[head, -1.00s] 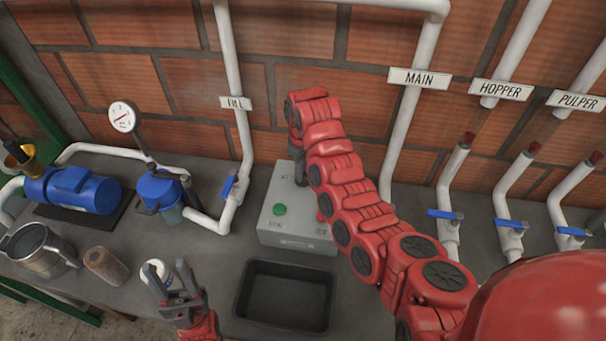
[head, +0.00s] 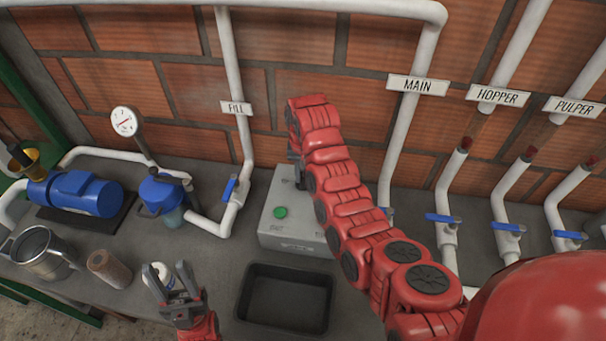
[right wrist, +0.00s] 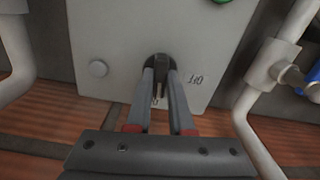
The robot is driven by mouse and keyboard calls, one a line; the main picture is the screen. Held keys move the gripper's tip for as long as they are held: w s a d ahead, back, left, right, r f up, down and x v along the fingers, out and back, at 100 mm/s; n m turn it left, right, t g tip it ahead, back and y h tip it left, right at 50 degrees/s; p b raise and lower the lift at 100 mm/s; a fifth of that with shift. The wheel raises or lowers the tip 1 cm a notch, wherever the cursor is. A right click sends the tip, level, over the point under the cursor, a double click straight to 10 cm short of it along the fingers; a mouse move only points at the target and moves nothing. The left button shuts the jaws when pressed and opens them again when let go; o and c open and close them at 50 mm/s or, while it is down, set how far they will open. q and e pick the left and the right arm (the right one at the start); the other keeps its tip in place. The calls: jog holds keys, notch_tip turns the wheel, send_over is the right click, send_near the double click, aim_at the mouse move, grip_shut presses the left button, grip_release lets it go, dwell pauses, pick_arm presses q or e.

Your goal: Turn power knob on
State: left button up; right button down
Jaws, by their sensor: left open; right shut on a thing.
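The grey control box (head: 291,222) stands on the counter against the brick wall, with a green button (head: 280,212) on its top. My right arm covers its right side in the head view. In the right wrist view the black power knob (right wrist: 161,66) sits on the box face, with an upside-down OFF label (right wrist: 196,79) beside it. My right gripper (right wrist: 161,76) is shut on the knob, one finger on each side. The knob's pointer looks roughly in line with the fingers; its exact setting is unclear. My left gripper (head: 167,276) is open and empty above the counter's front.
A black tray (head: 286,299) lies in front of the box. A white pipe with a blue valve (head: 229,188) rises left of it. More blue-handled valves (head: 443,218) stand at right. A metal jug (head: 43,252) and brown cylinder (head: 109,268) are at left.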

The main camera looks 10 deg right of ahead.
jog(key=shift+m, duration=0.6)
jog(key=c, duration=0.8)
grip_release()
jog(key=shift+r+p, duration=0.5)
jog(key=shift+r, duration=0.05)
notch_tip(320, 180, up, 8)
jog(key=p, duration=0.3)
jog(key=shift+d+f, duration=0.1)
jog(key=shift+f, duration=0.05)
notch_tip(320, 180, up, 7)
send_over(304, 177)
jog(key=shift+r, duration=0.8)
